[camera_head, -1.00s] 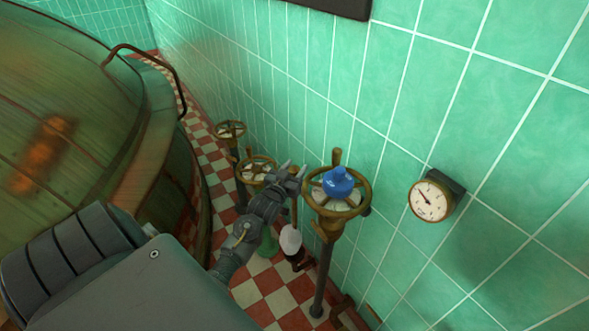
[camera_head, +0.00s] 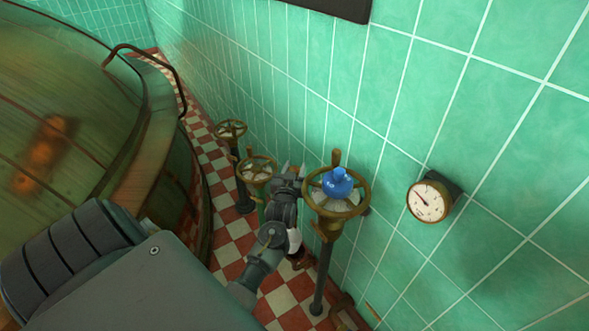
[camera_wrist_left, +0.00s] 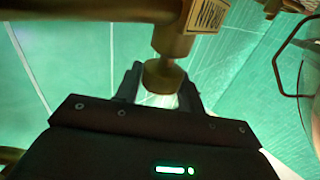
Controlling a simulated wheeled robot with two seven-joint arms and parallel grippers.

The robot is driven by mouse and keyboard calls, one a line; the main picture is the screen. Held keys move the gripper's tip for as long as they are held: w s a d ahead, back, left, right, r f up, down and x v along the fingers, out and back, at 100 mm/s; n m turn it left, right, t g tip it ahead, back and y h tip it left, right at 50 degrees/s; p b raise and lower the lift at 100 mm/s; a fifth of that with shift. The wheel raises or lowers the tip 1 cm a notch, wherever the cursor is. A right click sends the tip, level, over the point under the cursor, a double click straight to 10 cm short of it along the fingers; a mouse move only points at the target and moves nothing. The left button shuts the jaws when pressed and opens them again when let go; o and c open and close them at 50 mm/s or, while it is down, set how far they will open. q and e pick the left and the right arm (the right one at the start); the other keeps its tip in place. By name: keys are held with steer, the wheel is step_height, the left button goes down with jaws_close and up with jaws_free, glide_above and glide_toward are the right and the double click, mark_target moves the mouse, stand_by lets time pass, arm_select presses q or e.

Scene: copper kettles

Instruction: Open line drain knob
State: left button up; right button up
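The nearest brass valve wheel (camera_head: 362,200) has a blue knob (camera_head: 337,183) at its centre and a peg standing up from its rim. My left gripper (camera_head: 292,170) is just left of this wheel, fingers pointing away towards the wall. In the left wrist view, the gripper's two dark fingers (camera_wrist_left: 162,92) are apart, one on each side of a round brass end piece (camera_wrist_left: 162,74). I cannot tell whether they touch it. A label plate (camera_wrist_left: 207,14) shows on the brass body above; its text is not clear. Which valve is the line drain is not readable. My right gripper is not in view.
Two more valve wheels (camera_head: 257,160) (camera_head: 230,122) stand farther back along the green tiled wall (camera_head: 450,90). A round gauge (camera_head: 428,201) is on the wall at right. A large copper kettle (camera_head: 70,110) fills the left. The floor (camera_head: 238,232) is red and white checks.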

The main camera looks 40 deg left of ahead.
arm_select(q)
steer(key=o, duration=0.4)
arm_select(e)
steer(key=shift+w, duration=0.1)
arm_select(q)
steer(key=shift+b+v, duration=0.45)
steer(key=shift+v, duration=5)
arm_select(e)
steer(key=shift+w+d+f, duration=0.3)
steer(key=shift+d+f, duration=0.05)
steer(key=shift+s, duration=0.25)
